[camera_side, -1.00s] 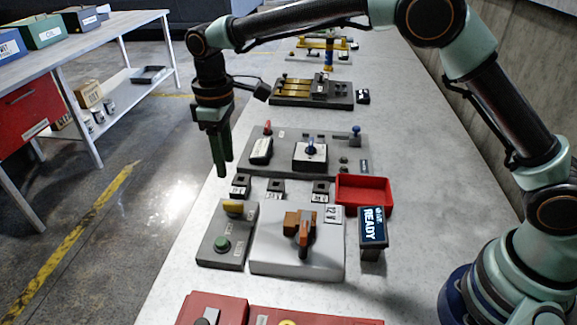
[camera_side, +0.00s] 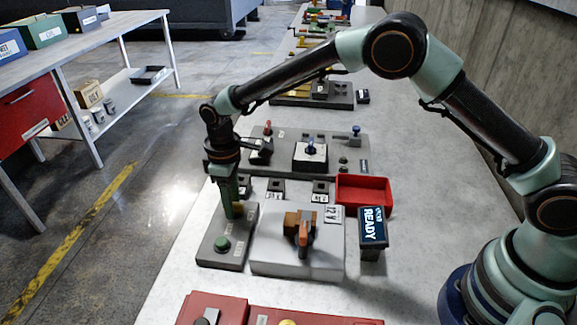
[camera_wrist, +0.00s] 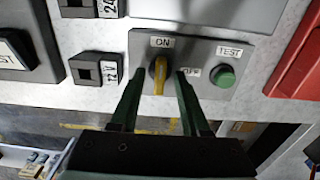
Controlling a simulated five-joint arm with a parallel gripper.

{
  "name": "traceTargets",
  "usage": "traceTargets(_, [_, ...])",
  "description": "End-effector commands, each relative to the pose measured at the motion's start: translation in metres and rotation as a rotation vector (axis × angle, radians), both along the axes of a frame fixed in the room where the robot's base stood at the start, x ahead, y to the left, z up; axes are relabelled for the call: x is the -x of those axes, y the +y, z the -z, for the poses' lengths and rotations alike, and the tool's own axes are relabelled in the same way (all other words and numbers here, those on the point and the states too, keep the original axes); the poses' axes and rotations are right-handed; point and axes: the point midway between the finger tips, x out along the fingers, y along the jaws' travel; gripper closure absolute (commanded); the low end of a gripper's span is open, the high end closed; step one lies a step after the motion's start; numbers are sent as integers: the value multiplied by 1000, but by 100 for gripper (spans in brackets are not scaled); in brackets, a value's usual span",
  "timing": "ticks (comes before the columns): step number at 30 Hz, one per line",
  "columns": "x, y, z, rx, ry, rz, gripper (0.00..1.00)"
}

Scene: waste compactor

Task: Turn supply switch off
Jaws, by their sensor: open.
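The supply switch is a yellow knob (camera_wrist: 159,76) on a grey panel (camera_wrist: 204,54), with an ON label above it and an OFF label to its right. In the wrist view the knob stands upright in line with ON. My gripper (camera_wrist: 156,84) is open, with one green finger on each side of the knob; I cannot tell whether either touches it. In the side view my gripper (camera_side: 231,210) is down at the far end of the grey panel (camera_side: 209,247), and its fingers mostly hide the knob.
A green TEST button (camera_side: 222,244) sits on the same panel. A light-grey box with an orange-brown lever (camera_side: 303,238) stands to the right. Small labelled sockets (camera_side: 276,187) lie just behind. A red tray (camera_side: 364,191) and a READY display (camera_side: 372,227) are farther right.

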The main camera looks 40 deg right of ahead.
Motion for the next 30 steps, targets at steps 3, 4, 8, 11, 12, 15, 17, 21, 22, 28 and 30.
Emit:
traceTargets(3, [0, 0, 0, 0, 0, 0, 58])
traceTargets(4, [0, 0, 0, 0, 0, 0, 69])
traceTargets(8, [0, 0, 0, 0, 0, 0, 100])
traceTargets(11, [0, 0, 0, 0, 0, 0, 100])
traceTargets(12, [0, 0, 0, 0, 0, 1, 100])
traceTargets(15, [0, 0, -1, 0, 0, 8, 100])
traceTargets(17, [0, 0, -1, 0, 0, 20, 100])
traceTargets(21, [0, 0, -1, 1, 1, 68, 100])
traceTargets(22, [0, 0, -1, 1, 1, 83, 100])
traceTargets(28, [0, 0, -1, 1, 1, 226, 100])
traceTargets(30, [0, 0, -1, 1, 1, 289, 100])
